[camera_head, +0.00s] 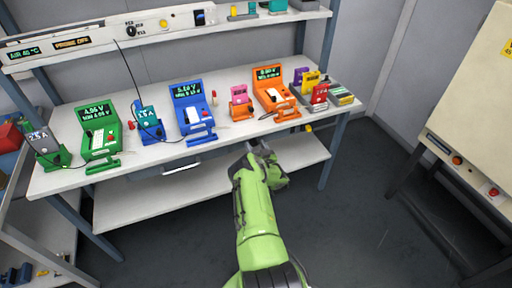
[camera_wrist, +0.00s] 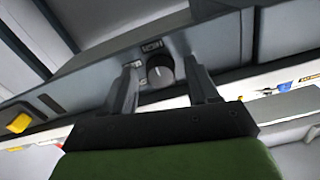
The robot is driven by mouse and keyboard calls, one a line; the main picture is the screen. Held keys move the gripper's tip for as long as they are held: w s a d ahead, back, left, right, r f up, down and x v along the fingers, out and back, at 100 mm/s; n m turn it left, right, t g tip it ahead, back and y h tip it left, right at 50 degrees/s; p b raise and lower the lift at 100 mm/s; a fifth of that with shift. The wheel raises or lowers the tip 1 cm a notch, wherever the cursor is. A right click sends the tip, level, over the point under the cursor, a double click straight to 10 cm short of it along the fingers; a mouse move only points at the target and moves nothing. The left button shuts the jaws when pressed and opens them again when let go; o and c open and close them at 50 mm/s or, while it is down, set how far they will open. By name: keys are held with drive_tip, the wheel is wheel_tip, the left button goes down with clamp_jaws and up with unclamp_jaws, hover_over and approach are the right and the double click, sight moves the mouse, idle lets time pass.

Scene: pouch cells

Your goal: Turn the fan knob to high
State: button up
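A round dark knob (camera_wrist: 160,70) with a pale pointer line is on a grey panel face in the wrist view, with small labels above and left of it, too small to read. My gripper (camera_wrist: 162,67) is open, one finger on each side of the knob, with a visible gap to both. I cannot tell how deep the fingertips reach. In the head view my gripper (camera_head: 258,147) is at the bench's front edge, and that knob is hidden there. Another black knob (camera_head: 131,31) with small labels sits on the upper shelf's front panel, far left of my gripper.
The white bench (camera_head: 65,184) carries green, blue and orange testers with screens. A yellow part (camera_wrist: 18,123) sticks out from the panel in the wrist view. A cream cabinet (camera_head: 470,90) stands at the right. The floor (camera_head: 350,220) between is clear.

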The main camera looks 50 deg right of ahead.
drive_tip(key=p+v, duration=0.6)
drive_tip(key=v, duration=0.9)
drive_tip(key=shift+s+a, duration=0.2)
drive_tip(key=shift+s, duration=0.15)
